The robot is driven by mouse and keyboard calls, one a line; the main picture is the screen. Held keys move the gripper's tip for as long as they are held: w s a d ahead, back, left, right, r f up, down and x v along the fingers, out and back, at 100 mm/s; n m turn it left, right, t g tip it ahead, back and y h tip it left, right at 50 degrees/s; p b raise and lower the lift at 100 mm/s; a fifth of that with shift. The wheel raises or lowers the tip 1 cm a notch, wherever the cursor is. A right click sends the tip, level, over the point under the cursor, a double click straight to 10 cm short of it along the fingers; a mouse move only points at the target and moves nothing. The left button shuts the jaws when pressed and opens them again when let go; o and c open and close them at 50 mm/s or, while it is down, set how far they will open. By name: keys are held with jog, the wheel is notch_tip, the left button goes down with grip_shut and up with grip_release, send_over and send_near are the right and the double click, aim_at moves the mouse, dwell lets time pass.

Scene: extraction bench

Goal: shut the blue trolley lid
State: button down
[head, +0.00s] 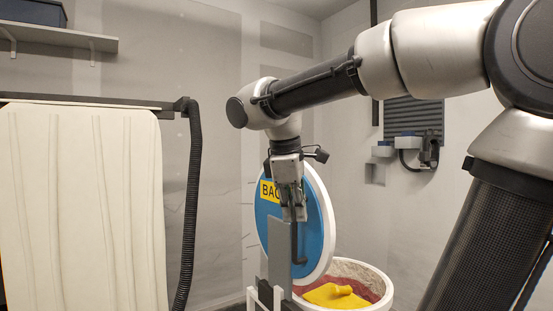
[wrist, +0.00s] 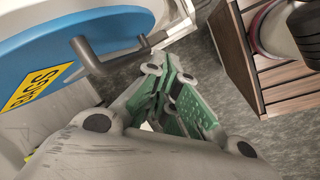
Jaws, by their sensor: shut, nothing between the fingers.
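The blue lid (head: 266,238) with a white rim stands raised, nearly upright, at the trolley's left in the head view. It carries a yellow label (head: 269,192) and a grey bar handle. The round white trolley tub (head: 376,275) is open. My gripper (head: 297,216) points down in front of the lid's face, with its fingers closed and empty. In the wrist view the closed green-padded fingers (wrist: 172,100) are just right of the blue lid (wrist: 50,50) and below its grey handle (wrist: 108,52). I cannot tell whether they touch the lid.
Reddish contents and a yellow item (head: 340,296) lie in the tub. A grey upright plate (head: 278,252) stands before the lid. A pale panel (head: 85,205) and black hose (head: 191,215) are at left. Wooden slats (wrist: 245,60) show at right in the wrist view.

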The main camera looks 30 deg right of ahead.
jog(key=w+a+r+n+g+h, duration=0.1)
jog(key=w+a+r+n+h, duration=0.2)
jog(key=w+r+n, duration=0.45)
jog(key=w+a+r+n+h, duration=0.2)
jog(key=w+a+r+h, duration=0.15)
jog(key=r, duration=0.65)
jog(key=d+r+x, duration=0.1)
jog(key=x, duration=1.1)
jog(key=shift+d+r, duration=0.35)
jog(key=shift+d, duration=0.05)
jog(key=shift+w+y, duration=0.1)
jog(key=shift+y, duration=0.15)
